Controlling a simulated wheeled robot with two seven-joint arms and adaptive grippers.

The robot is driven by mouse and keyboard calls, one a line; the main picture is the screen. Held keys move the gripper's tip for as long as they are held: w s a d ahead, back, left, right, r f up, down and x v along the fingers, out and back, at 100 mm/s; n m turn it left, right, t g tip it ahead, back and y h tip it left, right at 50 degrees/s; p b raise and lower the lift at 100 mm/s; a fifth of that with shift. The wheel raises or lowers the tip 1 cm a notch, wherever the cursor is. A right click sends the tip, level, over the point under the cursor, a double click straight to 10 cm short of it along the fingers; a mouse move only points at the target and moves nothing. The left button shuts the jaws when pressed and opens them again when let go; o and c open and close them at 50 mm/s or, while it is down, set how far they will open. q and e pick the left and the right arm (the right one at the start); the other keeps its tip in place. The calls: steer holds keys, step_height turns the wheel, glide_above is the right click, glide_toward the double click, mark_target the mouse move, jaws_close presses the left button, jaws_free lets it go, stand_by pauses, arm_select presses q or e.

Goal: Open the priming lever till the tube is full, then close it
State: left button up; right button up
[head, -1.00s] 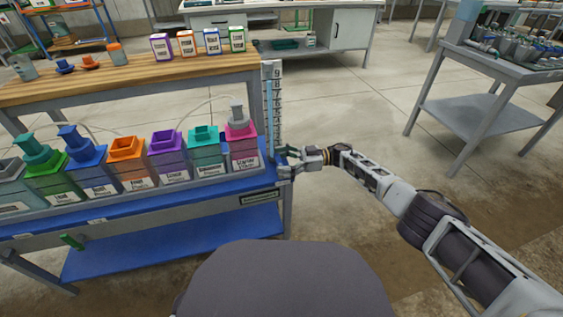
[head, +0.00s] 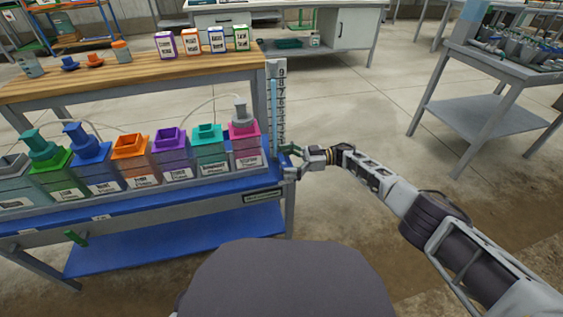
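A clear upright tube (head: 274,110) stands at the right end of the blue skid, beside a white scale (head: 281,100) with black numbers. A pale blue column shows in the tube up to near the scale's upper numbers; its exact level is too small to read. A small green part (head: 291,149), which looks like the priming lever, is at the tube's foot, partly hidden by my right gripper. My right gripper (head: 291,161) is at this part, at the skid's right corner. Whether its fingers are closed on it is too small to tell. My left gripper is out of view.
A row of coloured dosing tanks (head: 170,155) stands on the skid left of the tube. A wooden shelf (head: 130,75) above holds several small boxes. Another green handle (head: 76,238) is on the skid's front. A grey side table (head: 480,110) stands at the right, with open floor between.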

steer(key=v, duration=0.7)
stand_by(0.3)
steer(key=shift+d, duration=0.1)
steer(key=shift+s, duration=0.1)
stand_by(0.5)
